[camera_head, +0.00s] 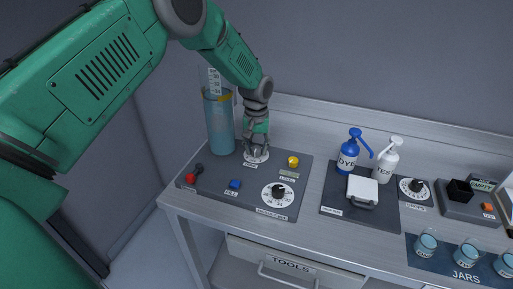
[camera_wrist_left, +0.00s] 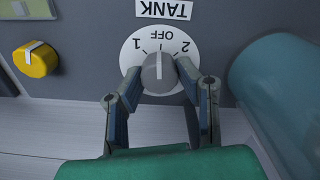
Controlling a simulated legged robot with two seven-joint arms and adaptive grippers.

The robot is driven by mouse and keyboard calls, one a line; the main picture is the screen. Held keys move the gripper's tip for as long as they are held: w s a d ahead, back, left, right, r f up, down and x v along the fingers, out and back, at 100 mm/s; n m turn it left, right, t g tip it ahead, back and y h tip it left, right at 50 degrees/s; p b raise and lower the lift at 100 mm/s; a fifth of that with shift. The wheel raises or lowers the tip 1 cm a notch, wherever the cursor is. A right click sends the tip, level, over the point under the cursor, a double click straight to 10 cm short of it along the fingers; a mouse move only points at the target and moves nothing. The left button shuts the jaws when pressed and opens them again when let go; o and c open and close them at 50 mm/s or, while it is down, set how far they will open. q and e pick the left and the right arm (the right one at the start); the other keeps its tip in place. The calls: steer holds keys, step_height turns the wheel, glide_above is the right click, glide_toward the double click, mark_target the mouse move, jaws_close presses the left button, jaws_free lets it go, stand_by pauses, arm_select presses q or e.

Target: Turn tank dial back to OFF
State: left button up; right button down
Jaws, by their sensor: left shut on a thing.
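The tank dial (camera_wrist_left: 159,72) is a grey knob on a white round plate (camera_wrist_left: 137,47) marked 1, OFF and 2, below an upside-down TANK label (camera_wrist_left: 164,9). The knob's pale pointer line points at OFF. My left gripper (camera_wrist_left: 158,84) has its fingers on both sides of the knob and is shut on it. In the head view the left gripper (camera_head: 257,151) reaches down to the dial plate (camera_head: 256,158) and hides most of the knob. My right gripper is not in view.
A tall blue liquid cylinder (camera_head: 219,125) stands just left of the dial. The panel also holds a red-knobbed lever (camera_head: 191,177), a blue button (camera_head: 235,184), a yellow knob (camera_head: 293,161) and another dial (camera_head: 278,192). Dye bottles (camera_head: 348,154) and jars (camera_head: 427,243) are farther right.

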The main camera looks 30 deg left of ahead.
mark_target(256, 148)
arm_select(q)
steer(key=shift+s+d+f+m, duration=0.1)
steer(key=shift+s+f+m, duration=0.1)
steer(key=shift+m, duration=0.3)
steer(key=o, duration=1.1)
steer(key=shift+w, duration=0.15)
steer(key=shift+r, duration=0.1)
steer(key=shift+r, duration=0.2)
step_height(256, 148, up, 11)
steer(key=shift+w+r, duration=0.1)
steer(key=shift+r, duration=0.05)
